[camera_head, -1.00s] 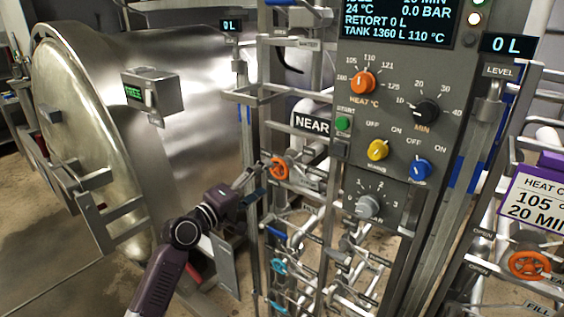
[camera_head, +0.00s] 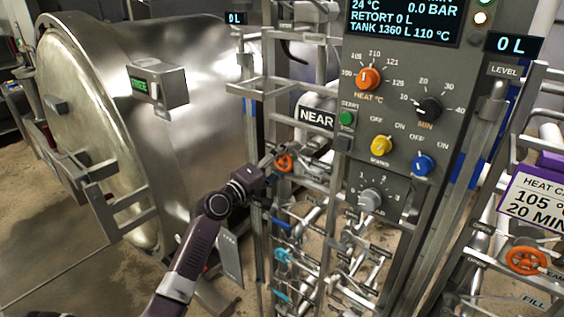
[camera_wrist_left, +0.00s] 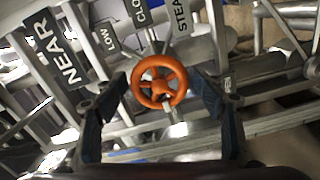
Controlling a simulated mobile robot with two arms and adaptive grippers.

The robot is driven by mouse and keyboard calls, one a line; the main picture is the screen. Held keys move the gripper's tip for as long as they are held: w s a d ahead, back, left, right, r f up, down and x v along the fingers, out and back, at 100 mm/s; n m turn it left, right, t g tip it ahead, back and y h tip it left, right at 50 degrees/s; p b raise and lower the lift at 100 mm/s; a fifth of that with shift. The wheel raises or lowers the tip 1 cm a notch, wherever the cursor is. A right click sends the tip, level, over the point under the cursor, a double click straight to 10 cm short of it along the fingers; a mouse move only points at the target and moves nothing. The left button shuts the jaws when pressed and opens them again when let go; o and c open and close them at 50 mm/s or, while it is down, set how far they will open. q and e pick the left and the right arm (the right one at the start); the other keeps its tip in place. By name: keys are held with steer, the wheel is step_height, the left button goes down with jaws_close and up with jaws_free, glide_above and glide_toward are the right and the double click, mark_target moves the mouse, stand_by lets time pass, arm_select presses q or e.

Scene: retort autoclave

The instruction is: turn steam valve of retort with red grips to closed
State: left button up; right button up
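An orange handwheel valve (camera_head: 284,162) sits on the pipe rack below the NEAR sign (camera_head: 315,117). The same orange wheel shows in the left wrist view (camera_wrist_left: 160,82), with tags reading LOW, CLO… and STEA… behind it. My left gripper (camera_head: 268,166) is right at the wheel. In the left wrist view its two dark fingers stand apart, one on each side of the wheel, with visible gaps to the rim. My right gripper is not in view.
A grey control panel (camera_head: 398,112) with knobs rises right of the wheel. Blue handwheels (camera_head: 283,255) and pipes crowd below. Another orange wheel (camera_head: 527,261) is at the far right. Rack posts stand close beside my left arm.

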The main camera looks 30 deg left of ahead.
arm_select(q)
steer(key=c, duration=1)
steer(key=shift+o, duration=0.2)
steer(key=shift+f, duration=0.1)
